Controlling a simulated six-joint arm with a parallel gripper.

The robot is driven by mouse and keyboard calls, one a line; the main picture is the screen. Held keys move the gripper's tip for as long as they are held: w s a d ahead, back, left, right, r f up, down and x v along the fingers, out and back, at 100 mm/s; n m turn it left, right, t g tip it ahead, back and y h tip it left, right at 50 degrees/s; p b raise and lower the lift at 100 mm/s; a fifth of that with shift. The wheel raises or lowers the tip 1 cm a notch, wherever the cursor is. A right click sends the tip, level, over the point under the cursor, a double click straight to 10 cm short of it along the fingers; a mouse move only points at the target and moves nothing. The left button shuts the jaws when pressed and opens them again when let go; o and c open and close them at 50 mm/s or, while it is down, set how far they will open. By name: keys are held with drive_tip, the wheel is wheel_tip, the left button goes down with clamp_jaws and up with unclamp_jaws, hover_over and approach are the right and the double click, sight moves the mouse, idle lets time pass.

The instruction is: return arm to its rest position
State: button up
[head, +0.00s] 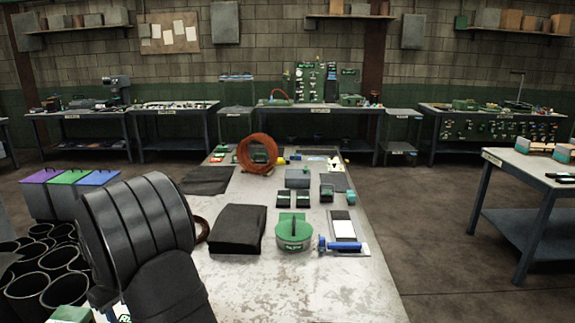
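No gripper can be made out in the head view. A large dark ribbed form (140,225) rises at the lower left, close to the camera, with a smooth black part below it. I cannot tell whether it is part of my arm or a separate thing. Several black open-ended tubes (35,286), which look like rubber sleeves, stand together at the far lower left. Their lower ends are cut off or hidden.
A worn grey table (300,292) runs away from me, its near middle bare. On it are a black folded sheet (238,229), a green-topped round device (293,232), a blue-barred device (342,246) and an upright orange coil (244,154). Another table (520,166) stands at right.

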wheel_tip(320, 180, up, 6)
drive_tip(key=a+f+n, duration=0.1)
drive_tip(key=a+n, duration=0.3)
drive_tip(key=a, duration=0.2)
drive_tip(key=shift+o, duration=0.2)
drive_tip(key=shift+f, duration=0.1)
drive_tip(key=o, duration=0.4)
drive_tip(key=shift+s+a, duration=0.1)
drive_tip(key=shift+s, duration=0.05)
drive_tip(key=o, duration=0.9)
drive_tip(key=s+a+r+t, duration=0.1)
drive_tip(key=s, duration=0.1)
drive_tip(key=s+a+r+t+y, duration=0.1)
drive_tip(key=s+a, duration=0.1)
drive_tip(key=s, duration=0.1)
drive_tip(key=s+a+r+t+y, duration=0.1)
drive_tip(key=s, duration=0.2)
drive_tip(key=shift+a+r+n+t, duration=0.2)
drive_tip(key=shift+r+n+t, duration=0.15)
drive_tip(key=shift+n+t, duration=0.05)
drive_tip(key=x, duration=0.9)
drive_tip(key=shift+a+f, duration=0.3)
drive_tip(key=shift+a, duration=0.05)
